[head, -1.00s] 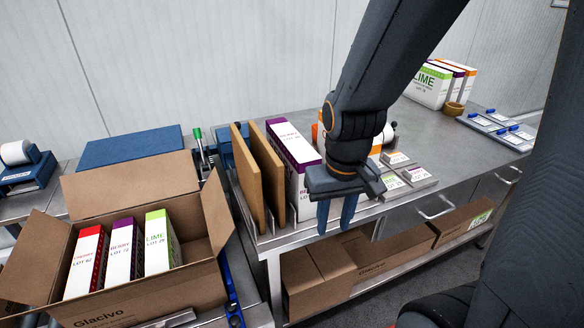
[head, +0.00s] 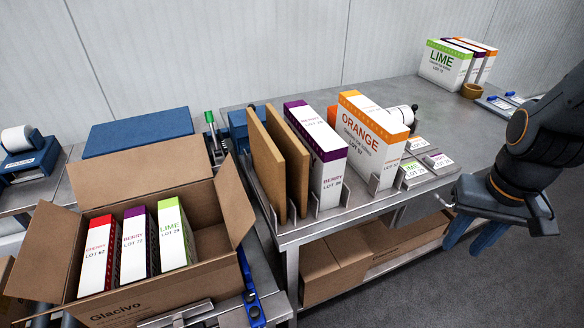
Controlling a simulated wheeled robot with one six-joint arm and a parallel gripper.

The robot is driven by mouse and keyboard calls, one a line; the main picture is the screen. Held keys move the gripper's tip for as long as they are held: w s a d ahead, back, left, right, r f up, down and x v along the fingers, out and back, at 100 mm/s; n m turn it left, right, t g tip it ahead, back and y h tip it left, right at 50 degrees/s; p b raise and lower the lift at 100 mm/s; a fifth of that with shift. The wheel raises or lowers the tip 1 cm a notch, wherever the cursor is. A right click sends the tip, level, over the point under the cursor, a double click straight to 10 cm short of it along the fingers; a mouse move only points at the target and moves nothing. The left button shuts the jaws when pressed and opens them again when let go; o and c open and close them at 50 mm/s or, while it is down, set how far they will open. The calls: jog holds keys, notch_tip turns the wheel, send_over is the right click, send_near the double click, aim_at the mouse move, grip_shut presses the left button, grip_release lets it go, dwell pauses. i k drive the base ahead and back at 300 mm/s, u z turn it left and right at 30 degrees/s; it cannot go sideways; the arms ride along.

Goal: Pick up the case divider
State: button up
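Two flat brown boards, which look like the case dividers, stand upright side by side in a metal rack at the left end of the table. The left divider (head: 265,160) is nearest the open carton, and the right divider (head: 289,155) stands just beside it, left of a purple-topped berry box (head: 327,165). My gripper (head: 472,236) is at the right, in front of the table edge and well away from the dividers. Its blue fingers point down, with a gap between them and nothing seen held.
An open carton (head: 112,299) at lower left holds cherry, berry and lime boxes, with room at its right side. An orange box (head: 366,145) stands right of the berry box. Label blocks (head: 411,173) lie near the table edge. More boxes (head: 445,62) stand at the back.

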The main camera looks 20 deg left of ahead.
aim_at(297, 158)
jog(key=k, duration=0.65)
jog(key=u, duration=0.95)
jog(key=i, duration=0.45)
jog(key=u, duration=0.05)
